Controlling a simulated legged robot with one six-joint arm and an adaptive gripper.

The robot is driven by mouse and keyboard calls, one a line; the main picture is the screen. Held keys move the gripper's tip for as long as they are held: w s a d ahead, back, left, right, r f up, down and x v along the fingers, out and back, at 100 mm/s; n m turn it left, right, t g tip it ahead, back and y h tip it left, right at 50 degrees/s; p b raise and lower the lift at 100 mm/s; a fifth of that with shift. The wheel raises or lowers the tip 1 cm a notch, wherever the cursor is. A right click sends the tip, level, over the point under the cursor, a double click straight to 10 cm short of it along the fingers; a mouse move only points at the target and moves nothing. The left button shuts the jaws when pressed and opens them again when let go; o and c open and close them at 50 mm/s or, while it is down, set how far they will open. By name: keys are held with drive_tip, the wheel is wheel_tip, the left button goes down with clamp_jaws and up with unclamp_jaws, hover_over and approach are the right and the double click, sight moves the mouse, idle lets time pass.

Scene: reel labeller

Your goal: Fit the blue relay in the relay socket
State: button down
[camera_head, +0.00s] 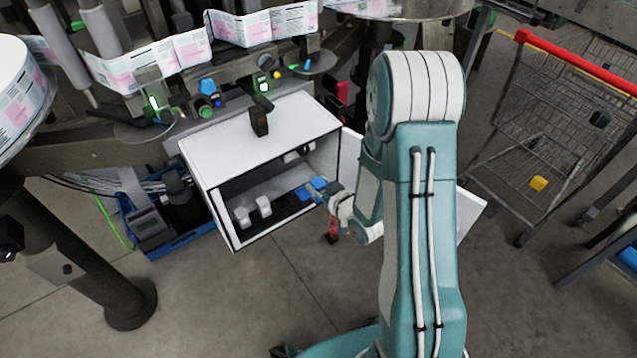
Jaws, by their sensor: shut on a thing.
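A white open-fronted cabinet (260,138) stands in the middle, below the labeller. A blue relay (312,188) is at its right front opening. My gripper (324,194) reaches in from the right and is shut on the blue relay. The fingertips are small and partly hidden by my wrist. Two white blocks (252,210) stand on the left of the cabinet floor. A dark strip lies along the cabinet floor near the relay. I cannot make out the relay socket, nor whether the relay touches anything below it.
The cabinet's white door (472,212) stands open on the right, partly behind my arm. A blue crate (190,238) with a grey device and cables lies left of the cabinet. A wire trolley (545,150) with a red handle stands right. The floor in front is clear.

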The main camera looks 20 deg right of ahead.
drive_tip(key=shift+w+a+f, duration=1.35)
drive_tip(key=shift+w+f, duration=0.15)
drive_tip(key=shift+w, duration=0.2)
drive_tip(key=shift+w+a+f, duration=1.35)
drive_tip(key=shift+w+f, duration=0.15)
drive_tip(key=shift+w, duration=0.15)
drive_tip(key=shift+w+a+f, duration=1.35)
drive_tip(key=shift+w+f, duration=0.15)
drive_tip(key=shift+w, duration=0.2)
drive_tip(key=shift+f, duration=0.15)
drive_tip(key=shift+f, duration=1.25)
drive_tip(key=shift+c, duration=1)
unclamp_jaws()
drive_tip(key=shift+s, duration=0.15)
